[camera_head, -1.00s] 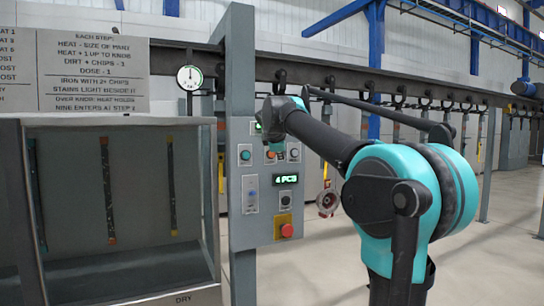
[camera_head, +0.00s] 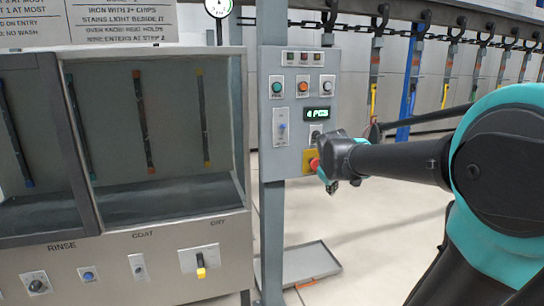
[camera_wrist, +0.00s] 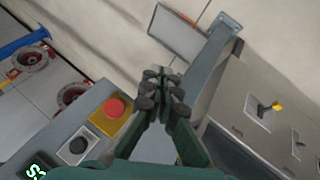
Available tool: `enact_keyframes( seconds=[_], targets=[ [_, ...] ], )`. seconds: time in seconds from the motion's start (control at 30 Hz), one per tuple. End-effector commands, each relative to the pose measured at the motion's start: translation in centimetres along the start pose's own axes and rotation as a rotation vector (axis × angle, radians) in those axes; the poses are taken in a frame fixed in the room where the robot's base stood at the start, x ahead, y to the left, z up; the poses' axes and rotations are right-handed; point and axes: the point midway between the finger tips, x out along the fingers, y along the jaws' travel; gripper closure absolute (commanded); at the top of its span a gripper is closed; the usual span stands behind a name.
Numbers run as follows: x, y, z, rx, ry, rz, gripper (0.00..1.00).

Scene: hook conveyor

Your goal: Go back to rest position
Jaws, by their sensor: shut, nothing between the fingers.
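My gripper (camera_wrist: 165,88) is shut and empty in the wrist view, its dark fingertips together. In the head view my gripper (camera_head: 333,188) hangs at the end of my teal and black arm, in front of the lower part of the grey control panel (camera_head: 270,150). The panel's red button (camera_wrist: 114,107) lies just left of the fingers in the wrist view, on a yellow plate. In the head view that red button (camera_head: 314,164) is partly hidden by my wrist. I cannot tell from these views whether the gripper touches the panel.
The panel display (camera_head: 317,114) reads "4 PCS". A wash cabinet (camera_head: 130,235) with hanging strips and front switches stands left. A chain conveyor with hooks (camera_head: 463,27) runs overhead. A grey tray (camera_head: 305,262) lies on the floor, with open floor to its right.

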Motion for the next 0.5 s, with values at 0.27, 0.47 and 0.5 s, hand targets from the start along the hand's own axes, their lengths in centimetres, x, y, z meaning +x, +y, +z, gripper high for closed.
enact_keyframes(
  seconds=[0.27, 0.47, 0.5],
  targets=[
    [3.6, -11.5, 14.9, 0.370, -0.097, -0.154, 1.00],
    [4.0, -17.5, 21.7, 0.543, -0.153, -0.226, 1.00],
    [4.0, -18.1, 22.5, 0.563, -0.159, -0.234, 1.00]
  ],
)
